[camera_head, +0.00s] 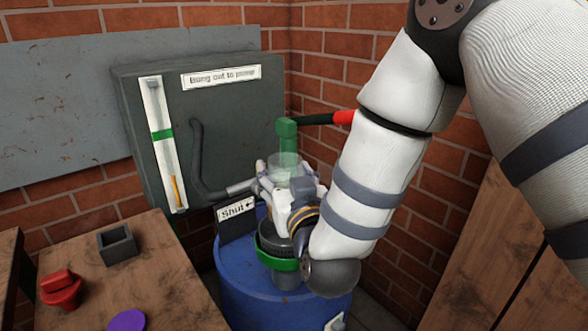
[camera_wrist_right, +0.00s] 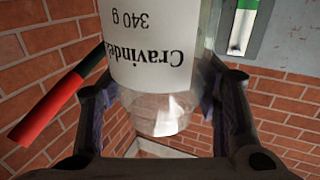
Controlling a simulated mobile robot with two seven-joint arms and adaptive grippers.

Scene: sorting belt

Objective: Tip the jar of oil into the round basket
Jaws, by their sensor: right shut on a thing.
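A clear jar (camera_head: 284,163) shows in the head view above the blue barrel, with its lower part hidden by my fingers. In the right wrist view the jar (camera_wrist_right: 152,55) has a white label reading "340 g", upside down in that picture. My right gripper (camera_head: 287,187) is shut on the jar, with a finger on each side of it. I cannot make out any oil in the jar. I see no round basket that I can be sure of. My left gripper is not in view.
The blue barrel (camera_head: 235,283) stands below my right gripper. A dark metal cabinet (camera_head: 220,110) with a bent handle is behind. A green fitting with a red-tipped lever (camera_head: 345,117) is close behind the jar. A wooden table (camera_head: 165,275) at left holds a red knob and grey box.

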